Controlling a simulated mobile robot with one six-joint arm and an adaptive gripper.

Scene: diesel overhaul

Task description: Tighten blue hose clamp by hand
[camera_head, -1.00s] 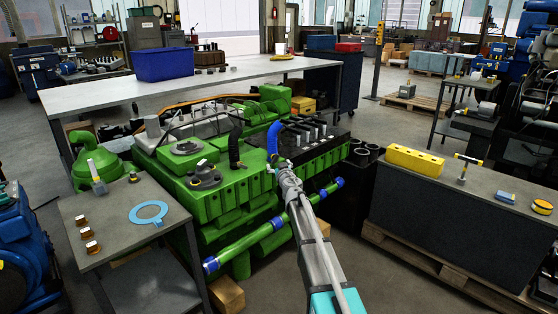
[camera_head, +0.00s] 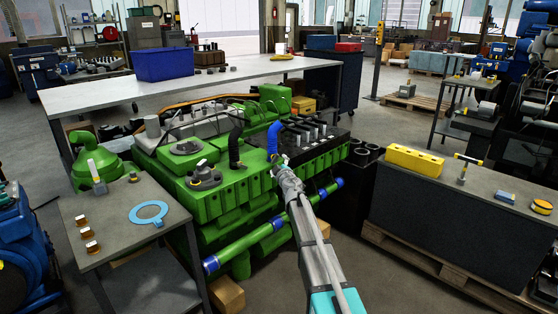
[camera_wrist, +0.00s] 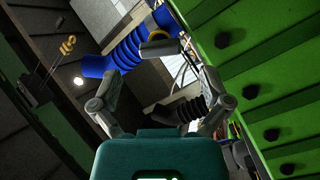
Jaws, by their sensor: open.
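The blue hose (camera_head: 273,136) rises in a bend from the green engine (camera_head: 205,195), beside the black block. My gripper (camera_head: 281,166) is just below the hose's lower end in the head view. In the wrist view the blue ribbed hose (camera_wrist: 96,67) runs up and across beyond my fingers. My gripper (camera_wrist: 143,53) is open there, fingers spread, with the hose end between or just behind the tips; contact cannot be told. A small yellowish part shows near the tips, but the clamp itself is not clearly made out.
The engine's green ribbed side with dark bolts (camera_wrist: 252,92) is close on the right in the wrist view. A black ribbed hose (camera_head: 236,143) stands left of the blue one. A green pipe (camera_head: 240,241) with blue ends runs low in front. A bench (camera_head: 450,205) stands right.

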